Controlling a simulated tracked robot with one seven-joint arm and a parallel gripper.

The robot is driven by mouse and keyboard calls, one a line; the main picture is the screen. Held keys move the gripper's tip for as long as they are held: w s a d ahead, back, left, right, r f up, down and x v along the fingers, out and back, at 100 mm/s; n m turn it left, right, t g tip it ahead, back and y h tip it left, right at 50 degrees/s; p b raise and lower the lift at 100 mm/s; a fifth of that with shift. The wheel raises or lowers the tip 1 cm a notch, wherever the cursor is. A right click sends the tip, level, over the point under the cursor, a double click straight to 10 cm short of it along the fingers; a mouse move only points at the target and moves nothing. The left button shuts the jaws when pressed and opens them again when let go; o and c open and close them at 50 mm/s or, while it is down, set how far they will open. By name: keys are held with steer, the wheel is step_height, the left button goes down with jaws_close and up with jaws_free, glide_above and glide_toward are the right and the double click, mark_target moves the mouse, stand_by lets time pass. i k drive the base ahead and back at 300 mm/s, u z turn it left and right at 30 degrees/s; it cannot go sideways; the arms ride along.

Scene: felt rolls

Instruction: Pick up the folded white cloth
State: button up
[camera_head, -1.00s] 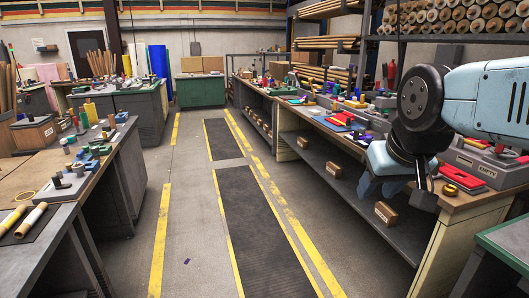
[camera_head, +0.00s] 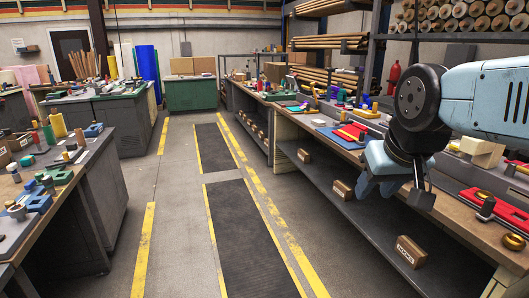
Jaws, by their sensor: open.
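I cannot make out a folded white cloth for certain. A pale cream, block-like item (camera_head: 482,151) lies on the right workbench behind my arm; I cannot tell whether it is cloth. My gripper (camera_head: 396,192) hangs at the right of the view, pointing down, with its blue-grey fingers apart and nothing seen between them. It appears in front of the right workbench's edge and lower shelf. My arm hides part of the bench top.
The right workbench (camera_head: 339,146) holds tools, red and blue trays, and boxes (camera_head: 411,251) on its lower shelf. The left workbench (camera_head: 62,184) carries blue and grey fixtures. A dark floor mat (camera_head: 252,240) runs along the clear aisle between yellow lines. A green cabinet (camera_head: 192,95) stands ahead.

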mark_target(317, 122)
steer(key=z, duration=0.1)
steer(key=i, duration=3.9)
steer(key=z, duration=0.1)
